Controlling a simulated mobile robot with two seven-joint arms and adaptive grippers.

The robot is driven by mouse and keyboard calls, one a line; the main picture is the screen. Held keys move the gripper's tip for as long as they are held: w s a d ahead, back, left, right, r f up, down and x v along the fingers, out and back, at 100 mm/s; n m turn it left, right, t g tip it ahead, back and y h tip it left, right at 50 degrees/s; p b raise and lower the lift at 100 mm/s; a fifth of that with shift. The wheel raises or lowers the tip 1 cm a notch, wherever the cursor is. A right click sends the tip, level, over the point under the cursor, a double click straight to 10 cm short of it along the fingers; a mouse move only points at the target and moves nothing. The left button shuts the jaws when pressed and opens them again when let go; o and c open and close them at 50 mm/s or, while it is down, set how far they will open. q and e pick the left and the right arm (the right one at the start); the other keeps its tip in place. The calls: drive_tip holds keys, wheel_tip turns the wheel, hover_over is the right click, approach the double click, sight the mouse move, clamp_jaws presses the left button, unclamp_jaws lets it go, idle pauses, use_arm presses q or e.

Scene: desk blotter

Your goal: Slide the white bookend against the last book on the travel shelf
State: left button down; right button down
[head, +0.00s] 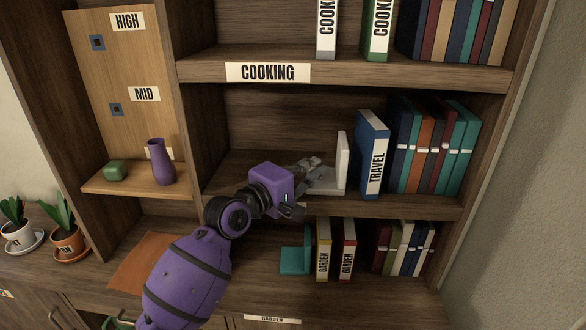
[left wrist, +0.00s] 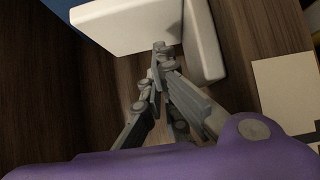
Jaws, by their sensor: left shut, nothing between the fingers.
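The white bookend (head: 343,158) stands upright on the middle shelf, left of the blue TRAVEL book (head: 372,150), which is the leftmost book there. My purple arm hides part of the shelf edge. My right gripper is not in view.
Several books (head: 430,145) stand right of the TRAVEL book. The COOKING shelf (head: 330,66) is above. Below are GARDEN books (head: 335,250) and a teal bookend (head: 295,260). A purple vase (head: 160,163) stands on the side shelf. The middle shelf's left part is clear.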

sight(337, 157)
use_arm(q)
drive_tip(key=shift+w+d, duration=0.1)
drive_tip(key=shift+d, duration=0.55)
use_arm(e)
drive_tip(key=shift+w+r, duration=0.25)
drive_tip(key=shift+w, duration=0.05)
